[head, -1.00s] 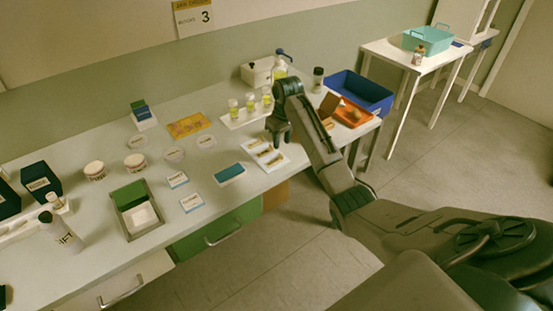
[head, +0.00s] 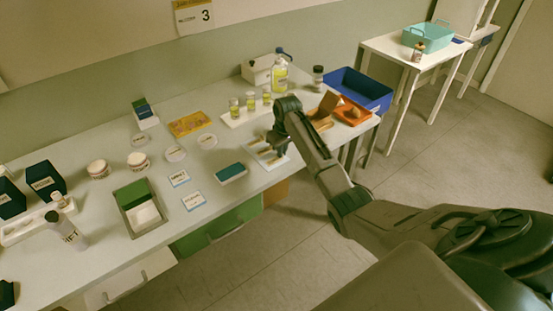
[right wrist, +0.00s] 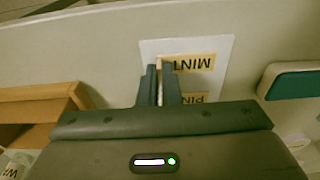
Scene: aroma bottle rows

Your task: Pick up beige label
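Beige labels lie on a small white tray (head: 254,143) at the bench's front edge. In the right wrist view, one beige label reads MINT (right wrist: 196,63) and another, partly hidden, begins PIN (right wrist: 194,97). Both lie on the white tray (right wrist: 222,48). My right gripper (head: 277,152) is low over the tray in the head view. In the right wrist view its fingers (right wrist: 159,70) point down close together at the left end of the MINT label. A narrow strip shows between them; whether they grip the label is unclear. My left gripper is out of view.
An orange tray (head: 357,118) and a blue bin (head: 352,85) stand to the right. Yellow-filled bottles (head: 250,100) stand behind the label tray. A teal-topped box (head: 231,172) lies to its left, also in the right wrist view (right wrist: 293,82).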

